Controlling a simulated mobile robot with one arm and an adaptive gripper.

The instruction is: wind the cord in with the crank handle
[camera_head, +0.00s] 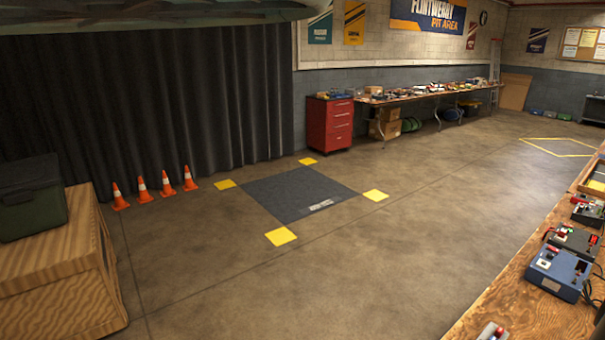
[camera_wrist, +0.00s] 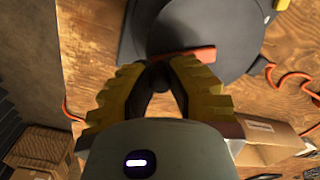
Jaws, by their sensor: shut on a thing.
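In the wrist view my gripper (camera_wrist: 158,75) has yellow ribbed fingers closing from both sides on a dark grip at the end of an orange bar. I take this to be the crank handle (camera_wrist: 190,55). The bar lies across the face of a round dark reel (camera_wrist: 222,28). My fingers hide most of the grip. Orange cord (camera_wrist: 290,80) runs from the right of the reel, and a short orange piece shows left of my fingers. The head view shows neither my gripper nor the reel.
In the wrist view the reel is against a wooden surface (camera_wrist: 85,45), with cardboard boxes (camera_wrist: 265,145) at lower right. In the head view, a workbench (camera_head: 510,300) with devices is at right, orange cones (camera_head: 143,191) at left, and open floor around a dark mat (camera_head: 280,195).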

